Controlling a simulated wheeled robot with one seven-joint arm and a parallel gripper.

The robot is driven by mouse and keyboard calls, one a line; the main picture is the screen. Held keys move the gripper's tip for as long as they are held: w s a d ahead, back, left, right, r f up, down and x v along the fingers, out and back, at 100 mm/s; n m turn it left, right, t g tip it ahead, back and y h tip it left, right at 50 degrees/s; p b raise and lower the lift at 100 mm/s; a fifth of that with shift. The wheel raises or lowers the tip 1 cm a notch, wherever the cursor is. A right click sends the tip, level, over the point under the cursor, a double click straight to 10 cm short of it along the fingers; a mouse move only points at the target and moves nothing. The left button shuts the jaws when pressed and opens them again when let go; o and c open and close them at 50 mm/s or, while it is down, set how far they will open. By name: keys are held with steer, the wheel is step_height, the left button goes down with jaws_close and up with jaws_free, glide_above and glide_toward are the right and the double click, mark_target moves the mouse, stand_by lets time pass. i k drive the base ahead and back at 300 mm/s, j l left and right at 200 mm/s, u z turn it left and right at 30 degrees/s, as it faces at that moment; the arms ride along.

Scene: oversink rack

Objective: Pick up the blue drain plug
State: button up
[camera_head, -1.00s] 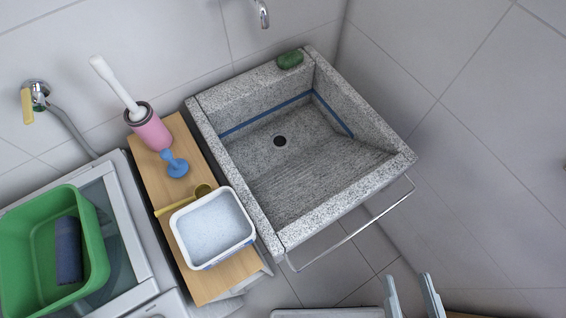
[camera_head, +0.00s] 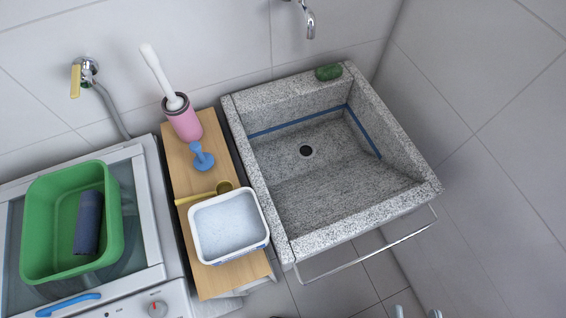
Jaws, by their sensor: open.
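The blue drain plug (camera_head: 202,158) stands on the wooden shelf top (camera_head: 184,186) left of the sink, with a round knob and a narrower stem. It is just in front of the pink brush holder (camera_head: 186,122) and behind the yellowish scoop (camera_head: 222,188). My gripper (camera_head: 415,313) shows only as two pale fingertips at the bottom edge, right of centre. The fingers are apart, with nothing seen between them. It is far from the plug, to its lower right; the rest of it is out of view.
The grey stone sink (camera_head: 256,196) has a green sponge (camera_head: 328,72) on its back rim and a metal rail (camera_head: 368,254) in front. A white tub of powder (camera_head: 268,232) sits on the shelf. A green basin (camera_head: 36,215) is on the washing machine at left.

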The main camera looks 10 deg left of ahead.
mark_target(203, 162)
steer(key=k+l+u, duration=0.1)
steer(key=u, duration=0.25)
steer(key=k+l+u, duration=0.15)
steer(key=u, duration=0.2)
steer(key=k+l+u, duration=0.2)
steer(key=u, duration=0.15)
